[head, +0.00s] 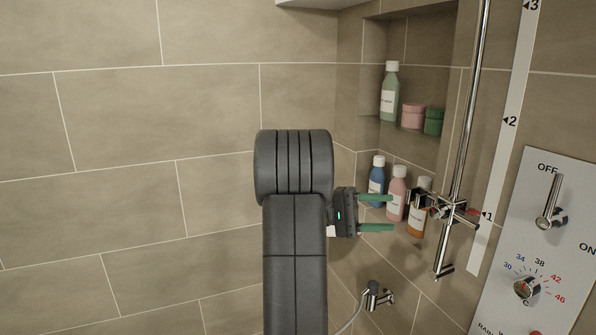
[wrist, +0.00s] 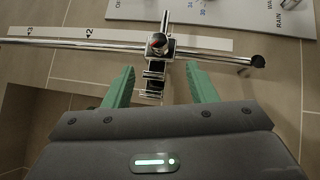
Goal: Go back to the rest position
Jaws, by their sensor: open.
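My gripper (head: 376,213) has green fingers and is open and empty in the head view. It points right, toward the chrome shower rail (head: 470,110) and its slider bracket (head: 445,207). In the wrist view my gripper (wrist: 162,85) has its two fingers spread wide, with the chrome slider bracket (wrist: 157,50) showing between and beyond them. I cannot tell the exact gap between the fingertips and the bracket.
A wall niche holds a green bottle (head: 390,92), a pink jar (head: 413,116) and a green jar (head: 434,121). Below stand blue (head: 377,181), pink (head: 396,193) and orange bottles. A control panel (head: 545,240) is at right. The left tiled wall is bare.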

